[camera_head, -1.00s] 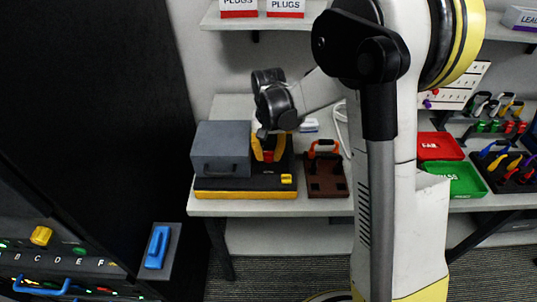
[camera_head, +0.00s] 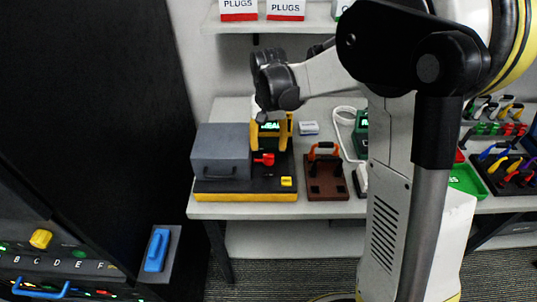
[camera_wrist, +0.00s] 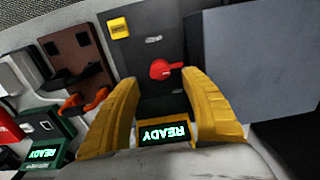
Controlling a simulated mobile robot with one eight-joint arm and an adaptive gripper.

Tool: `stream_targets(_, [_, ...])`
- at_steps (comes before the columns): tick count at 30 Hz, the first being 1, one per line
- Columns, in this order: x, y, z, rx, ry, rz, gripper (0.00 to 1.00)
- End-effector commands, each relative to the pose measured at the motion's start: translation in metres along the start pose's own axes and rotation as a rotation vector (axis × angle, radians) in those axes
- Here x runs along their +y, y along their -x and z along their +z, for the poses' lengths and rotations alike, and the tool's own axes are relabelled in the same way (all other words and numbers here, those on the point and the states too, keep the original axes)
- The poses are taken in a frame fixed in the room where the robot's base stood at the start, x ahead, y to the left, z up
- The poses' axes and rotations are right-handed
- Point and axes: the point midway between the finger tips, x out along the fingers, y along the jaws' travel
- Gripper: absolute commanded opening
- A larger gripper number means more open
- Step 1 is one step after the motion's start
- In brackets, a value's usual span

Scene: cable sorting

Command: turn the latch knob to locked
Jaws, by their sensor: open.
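A red knob (camera_head: 265,159) with a short lever sits on the dark panel beside the grey box. In the wrist view the red knob (camera_wrist: 163,69) shows its lever pointing right. My gripper (camera_head: 270,147) has yellow fingers and hangs spread just above and behind the knob. In the wrist view my gripper (camera_wrist: 158,76) is open, with the knob seen between its tips and nothing held. I cannot tell any lock marking at the knob. A yellow knob (camera_head: 41,238) also shows on the dark cabinet at lower left, away from my gripper.
The grey box (camera_head: 221,150) stands left of the red knob on a yellow-edged base. A yellow button (camera_head: 286,182) is at its front right. A brown block with an orange handle (camera_head: 325,175) stands to the right. A small white box (camera_head: 309,128) lies behind.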

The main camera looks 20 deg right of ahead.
Motion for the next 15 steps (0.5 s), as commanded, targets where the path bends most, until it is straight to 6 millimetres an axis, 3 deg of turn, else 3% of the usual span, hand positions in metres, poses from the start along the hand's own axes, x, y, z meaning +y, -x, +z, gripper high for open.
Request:
stream_targets(6, [0.0, 0.044, 0.0, 0.0, 0.0, 0.0, 0.54])
stream_targets(15, [0.0, 0.062, 0.0, 0.0, 0.0, 0.0, 0.54])
